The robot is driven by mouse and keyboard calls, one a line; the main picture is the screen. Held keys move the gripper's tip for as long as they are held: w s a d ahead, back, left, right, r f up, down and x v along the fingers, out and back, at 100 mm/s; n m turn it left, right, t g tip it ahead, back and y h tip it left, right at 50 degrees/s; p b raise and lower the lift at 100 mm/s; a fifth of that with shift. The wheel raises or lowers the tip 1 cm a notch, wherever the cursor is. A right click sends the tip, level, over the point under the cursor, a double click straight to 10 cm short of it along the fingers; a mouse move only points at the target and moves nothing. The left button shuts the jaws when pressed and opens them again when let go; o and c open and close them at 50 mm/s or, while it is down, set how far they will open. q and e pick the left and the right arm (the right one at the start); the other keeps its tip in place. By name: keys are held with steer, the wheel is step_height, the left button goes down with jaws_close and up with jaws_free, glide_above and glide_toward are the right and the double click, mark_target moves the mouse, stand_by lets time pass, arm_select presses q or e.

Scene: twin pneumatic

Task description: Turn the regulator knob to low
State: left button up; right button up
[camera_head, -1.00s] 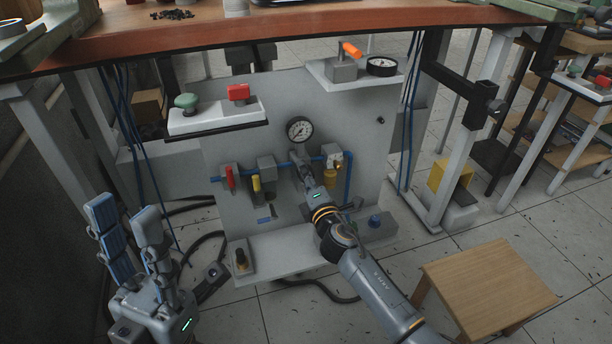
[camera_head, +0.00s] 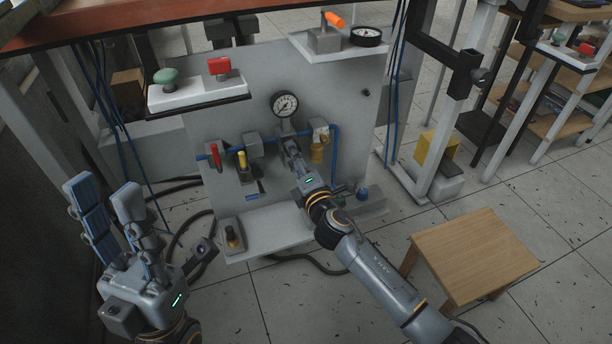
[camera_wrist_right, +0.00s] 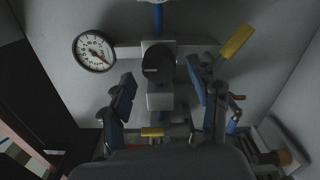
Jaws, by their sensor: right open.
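The regulator, a grey block with a round black knob (camera_wrist_right: 158,62), is on the panel beside the round pressure gauge (camera_wrist_right: 94,50) in the right wrist view. In the head view the gauge (camera_head: 285,104) sits above the regulator block (camera_head: 285,127), and my right gripper (camera_head: 287,142) hides most of the block's front. My right gripper (camera_wrist_right: 167,96) is open, with one finger to each side of the knob's line. I see no contact with the knob. The knob's setting cannot be read. My left gripper (camera_head: 104,188) is open and empty, away from the panel.
A red-handled valve (camera_head: 215,156) and a yellow-handled valve (camera_head: 243,160) sit left of the regulator. A brass-coloured part (camera_head: 318,150) is close on its right. A shelf with green and red buttons (camera_head: 198,94) juts out above left. A wooden stool (camera_head: 472,250) stands right.

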steer(key=v, duration=0.8)
steer(key=shift+s, duration=0.35)
steer(key=shift+d, duration=0.1)
